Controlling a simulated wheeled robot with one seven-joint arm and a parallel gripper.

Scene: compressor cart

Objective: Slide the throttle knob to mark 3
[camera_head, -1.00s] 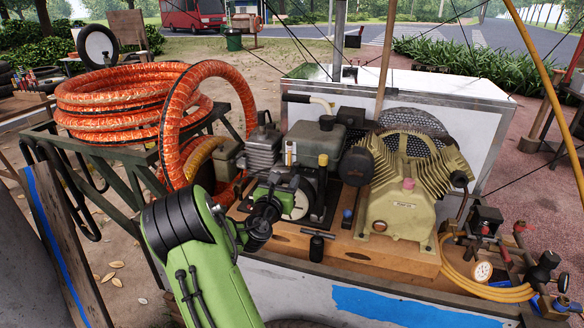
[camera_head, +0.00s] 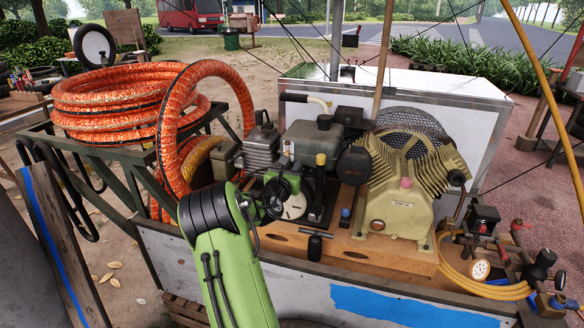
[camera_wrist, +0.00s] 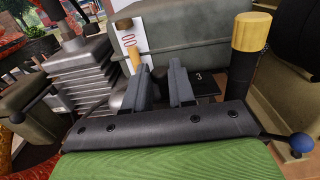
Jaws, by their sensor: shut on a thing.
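My gripper (camera_wrist: 159,76) is over the engine in the wrist view. Its two dark fingers stand a little apart, shut on the throttle knob, which is mostly hidden between them. A dark plate with the mark 3 (camera_wrist: 198,78) shows just right of the right finger. Other marks are not visible. In the head view my green arm reaches to the engine (camera_head: 262,150) from the front, and its dark wrist hides the throttle.
A white plate with a red squiggle (camera_wrist: 131,42) stands behind the fingers. A yellow-capped post (camera_wrist: 250,36) is close on the right. A blue-ended lever (camera_wrist: 302,143) is lower right. A beige compressor (camera_head: 400,205) stands right of the engine, and an orange hose (camera_head: 120,95) lies left.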

